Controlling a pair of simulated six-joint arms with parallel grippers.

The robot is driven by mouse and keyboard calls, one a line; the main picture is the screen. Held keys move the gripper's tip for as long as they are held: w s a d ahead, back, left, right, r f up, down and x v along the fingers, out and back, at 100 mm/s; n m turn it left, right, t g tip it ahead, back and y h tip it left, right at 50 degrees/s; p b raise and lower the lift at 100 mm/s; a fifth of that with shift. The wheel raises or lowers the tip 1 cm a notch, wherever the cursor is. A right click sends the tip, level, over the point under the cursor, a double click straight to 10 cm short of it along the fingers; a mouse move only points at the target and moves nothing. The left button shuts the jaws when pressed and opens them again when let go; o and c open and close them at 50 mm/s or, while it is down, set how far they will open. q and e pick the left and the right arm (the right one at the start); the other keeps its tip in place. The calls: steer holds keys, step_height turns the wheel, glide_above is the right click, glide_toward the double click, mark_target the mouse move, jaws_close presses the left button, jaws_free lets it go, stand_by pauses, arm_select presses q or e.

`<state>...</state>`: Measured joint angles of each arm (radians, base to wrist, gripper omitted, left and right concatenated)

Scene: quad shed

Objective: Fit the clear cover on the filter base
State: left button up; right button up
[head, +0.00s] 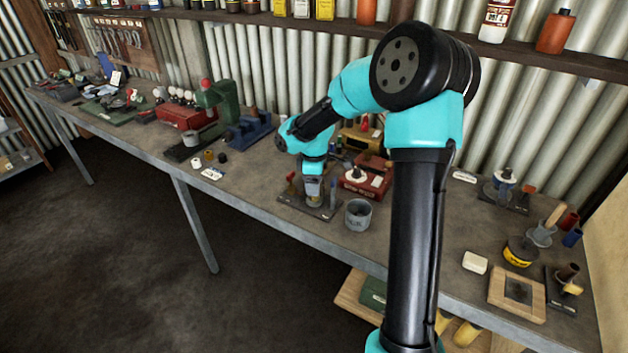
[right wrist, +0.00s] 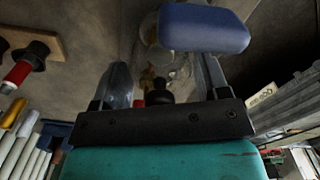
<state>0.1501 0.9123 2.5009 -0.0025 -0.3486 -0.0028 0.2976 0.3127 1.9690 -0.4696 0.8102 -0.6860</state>
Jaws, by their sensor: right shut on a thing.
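My right gripper (head: 314,188) points down over a dark plate (head: 297,206) on the workbench, near its front edge. It is shut on the clear cover, which shows as a pale, see-through shape (right wrist: 152,55) between the fingers (right wrist: 163,72) in the right wrist view. The filter base seems to be right under the gripper on the plate. The fingers and cover hide most of it, and I cannot tell whether the cover touches it. My left gripper is not in view.
A grey cup (head: 358,215) stands close to the right of the plate. A red box (head: 366,180) is behind it. A green press (head: 212,102) and a blue vise (head: 250,129) stand further left. A blue rounded block (right wrist: 204,28) shows near the fingers in the right wrist view.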

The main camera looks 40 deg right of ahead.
steer(key=shift+f, duration=0.4)
stand_by(0.3)
steer(key=o, duration=1)
steer(key=shift+o, duration=0.2)
steer(key=shift+r, duration=0.1)
steer(key=shift+r, duration=3.45)
steer(key=shift+f, duration=0.1)
